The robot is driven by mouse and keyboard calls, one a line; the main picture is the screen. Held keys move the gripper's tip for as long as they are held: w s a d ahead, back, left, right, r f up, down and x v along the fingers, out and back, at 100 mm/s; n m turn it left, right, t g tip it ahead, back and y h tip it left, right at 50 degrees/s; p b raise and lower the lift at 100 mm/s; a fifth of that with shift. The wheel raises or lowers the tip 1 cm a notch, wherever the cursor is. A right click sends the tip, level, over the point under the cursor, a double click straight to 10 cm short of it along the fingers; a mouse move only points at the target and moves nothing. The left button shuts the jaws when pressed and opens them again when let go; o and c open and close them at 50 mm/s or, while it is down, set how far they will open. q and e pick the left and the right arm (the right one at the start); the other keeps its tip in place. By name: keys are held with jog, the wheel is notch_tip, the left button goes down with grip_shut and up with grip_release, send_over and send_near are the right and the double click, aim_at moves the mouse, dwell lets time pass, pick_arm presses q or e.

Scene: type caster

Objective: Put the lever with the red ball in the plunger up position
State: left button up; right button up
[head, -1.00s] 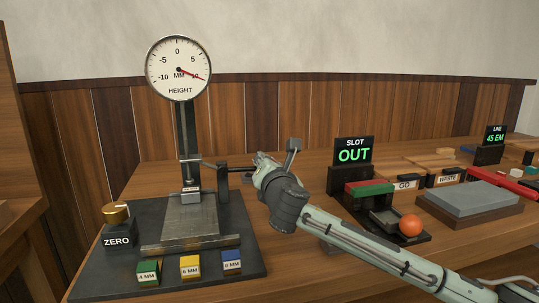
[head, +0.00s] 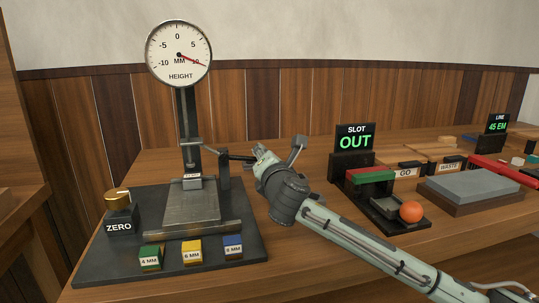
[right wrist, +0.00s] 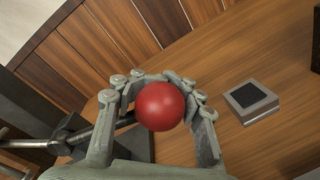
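The height gauge (head: 187,118) stands on a dark base plate at the left. Its thin lever rod (head: 238,157) runs sideways to my right gripper (head: 262,158) and looks nearly level, sloping slightly down toward the gripper. The red ball (right wrist: 159,106) shows in the right wrist view between the fingers of my right gripper (right wrist: 160,84), which appear shut on it. The gripper hides the ball in the head view. The plunger (head: 192,181) is low, near the metal block (head: 192,207) under the gauge. My left gripper is not in view.
A ZERO knob box (head: 119,223) and several coloured gauge blocks (head: 192,251) sit on the base plate. Right of my arm stand the SLOT display (head: 355,139), an orange ball (head: 411,211) and a grey slab (head: 470,190).

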jog(key=o, duration=0.4)
jog(key=shift+s+a+f, duration=0.1)
jog(key=shift+a+f, duration=0.2)
jog(key=shift+f, duration=0.05)
jog(key=shift+r, duration=0.1)
jog(key=shift+d+r, duration=0.1)
jog(key=v, duration=1.2)
